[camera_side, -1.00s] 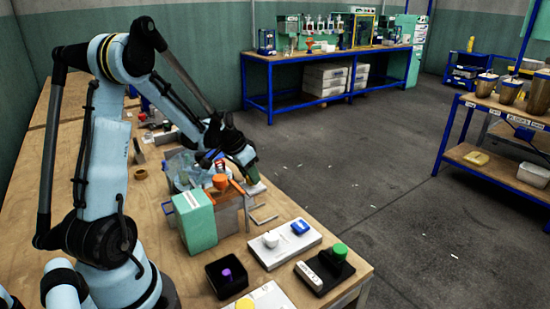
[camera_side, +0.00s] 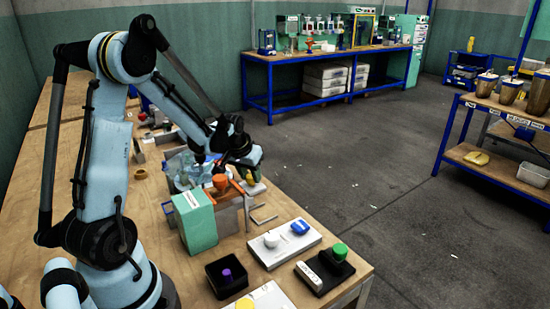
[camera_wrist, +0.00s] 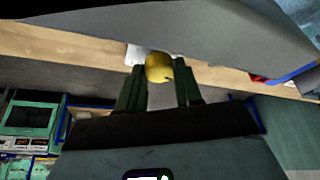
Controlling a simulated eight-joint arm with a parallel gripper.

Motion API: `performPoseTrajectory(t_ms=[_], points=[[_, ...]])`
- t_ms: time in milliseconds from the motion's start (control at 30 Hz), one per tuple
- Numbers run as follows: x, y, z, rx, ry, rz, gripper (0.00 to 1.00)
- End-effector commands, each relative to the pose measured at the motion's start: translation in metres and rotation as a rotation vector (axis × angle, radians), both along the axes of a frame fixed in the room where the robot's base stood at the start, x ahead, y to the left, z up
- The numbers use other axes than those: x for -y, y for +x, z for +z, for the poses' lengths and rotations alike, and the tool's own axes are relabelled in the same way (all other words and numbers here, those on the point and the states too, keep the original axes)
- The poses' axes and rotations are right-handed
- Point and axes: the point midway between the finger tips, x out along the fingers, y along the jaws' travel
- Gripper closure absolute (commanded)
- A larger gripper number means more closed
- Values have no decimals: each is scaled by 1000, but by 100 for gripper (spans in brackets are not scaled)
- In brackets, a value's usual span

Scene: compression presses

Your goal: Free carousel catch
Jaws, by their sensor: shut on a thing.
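My gripper (camera_wrist: 160,88) shows in the wrist view with two dark green fingers, one on each side of a rounded yellow knob (camera_wrist: 158,68). The fingers are shut on the knob. In the side view my gripper (camera_side: 247,168) is low over the far side of the bench, behind the orange part (camera_side: 221,182). A small yellow thing (camera_side: 250,179) shows just under the fingers there, small and partly covered. I cannot tell which part is the carousel catch; the mechanism is largely hidden by my arm and the clutter.
A teal box (camera_side: 195,222) stands in front of my gripper on the wooden bench (camera_side: 150,215). White and black panels with coloured knobs, including a white one (camera_side: 284,244), lie nearer the front. Open floor lies to the right.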

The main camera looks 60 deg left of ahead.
Motion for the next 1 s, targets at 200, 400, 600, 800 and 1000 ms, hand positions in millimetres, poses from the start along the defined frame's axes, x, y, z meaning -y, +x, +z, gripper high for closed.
performPoseTrajectory(t_ms=[200, 400, 600, 800, 1000], points=[[0, 0, 0, -1, -1, -1, 96], [0, 0, 0, -1, -1, -2, 40], [0, 0, 0, 0, 0, -2, 40], [1, -2, 6, 0, 0, -2, 40], [6, -10, 27, 0, 0, -2, 40]])
